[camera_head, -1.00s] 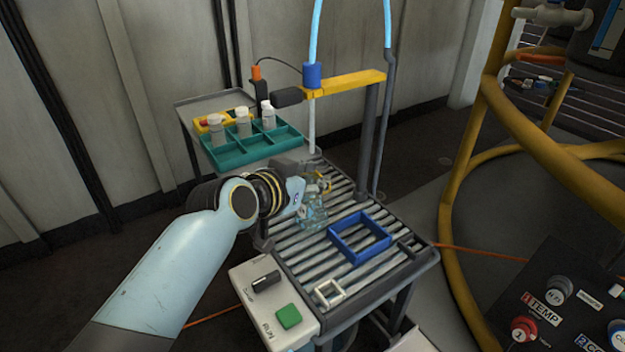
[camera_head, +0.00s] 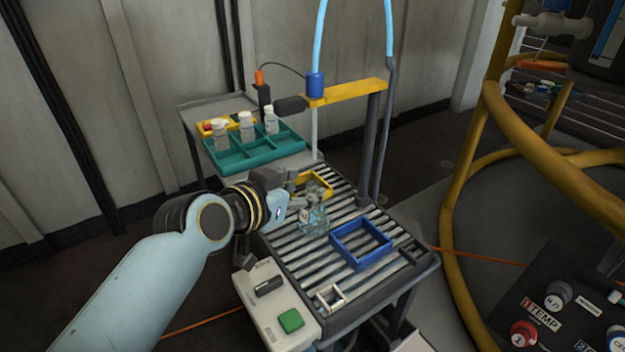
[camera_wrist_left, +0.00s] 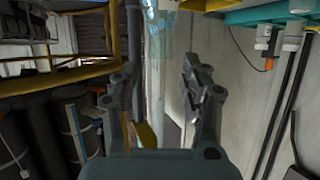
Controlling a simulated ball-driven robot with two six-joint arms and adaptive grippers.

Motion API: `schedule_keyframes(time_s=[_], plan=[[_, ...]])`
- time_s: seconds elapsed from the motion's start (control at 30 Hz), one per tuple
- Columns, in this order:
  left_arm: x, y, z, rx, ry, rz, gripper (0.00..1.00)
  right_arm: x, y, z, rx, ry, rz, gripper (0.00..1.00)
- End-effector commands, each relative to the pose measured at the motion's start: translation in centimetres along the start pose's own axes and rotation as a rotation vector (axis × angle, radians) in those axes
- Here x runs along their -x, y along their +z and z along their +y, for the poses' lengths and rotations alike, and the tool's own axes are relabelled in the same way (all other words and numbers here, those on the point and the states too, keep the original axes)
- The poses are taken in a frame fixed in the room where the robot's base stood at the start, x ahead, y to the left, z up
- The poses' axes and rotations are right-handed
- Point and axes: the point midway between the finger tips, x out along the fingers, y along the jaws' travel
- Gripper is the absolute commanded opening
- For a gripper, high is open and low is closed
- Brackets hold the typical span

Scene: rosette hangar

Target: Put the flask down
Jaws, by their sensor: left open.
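The clear glass flask (camera_head: 315,222) stands upright on the roller conveyor (camera_head: 300,258), beside the blue square frame (camera_head: 345,252). My left gripper (camera_head: 293,194) is open and empty, just left of the flask and apart from it. In the left wrist view, the two spread fingers (camera_wrist_left: 162,82) have a gap between them. The pale, transparent flask (camera_wrist_left: 162,32) shows beyond them near the top edge. My right gripper is not in view.
A yellow frame (camera_head: 318,183) lies behind the flask, and a small white frame (camera_head: 331,297) at the front. A yellow crossbar (camera_head: 345,92) spans above. A teal tray (camera_head: 255,155) with white bottles stands back left. A control box (camera_head: 275,305) adjoins the conveyor's front left.

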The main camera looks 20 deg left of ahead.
Motion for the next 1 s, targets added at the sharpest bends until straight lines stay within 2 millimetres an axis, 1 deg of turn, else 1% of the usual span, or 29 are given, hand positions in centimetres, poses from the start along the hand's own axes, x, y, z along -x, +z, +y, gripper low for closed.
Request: schedule_keyframes(time_s=[0.03, 0.1, 0.2, 0.33, 0.5, 0.9, 1.0], plan=[[1.4, -0.2, 0.0, -0.002, 0.0, -0.001, 0.46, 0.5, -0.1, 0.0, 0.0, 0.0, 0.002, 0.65], [2.9, -0.1, 0.0, -0.003, 0.0, -0.003, 0.46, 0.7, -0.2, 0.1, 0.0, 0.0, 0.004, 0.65], [4.8, -0.1, 0.0, -0.002, 0.001, -0.002, 0.46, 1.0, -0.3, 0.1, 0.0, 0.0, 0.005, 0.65], [6.4, -0.1, 0.0, -0.001, 0.001, -0.001, 0.46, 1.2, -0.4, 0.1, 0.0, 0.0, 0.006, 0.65], [7.2, 0.0, 0.0, 0.0, 0.001, -0.001, 0.46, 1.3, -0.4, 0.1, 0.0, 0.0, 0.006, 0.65], [7.1, 0.0, 0.0, -0.001, 0.001, -0.001, 0.46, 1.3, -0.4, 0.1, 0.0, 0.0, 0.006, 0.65], [7.5, 0.3, 0.1, -0.002, 0.007, -0.019, 0.46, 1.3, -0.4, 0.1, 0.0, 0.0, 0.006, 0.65]])
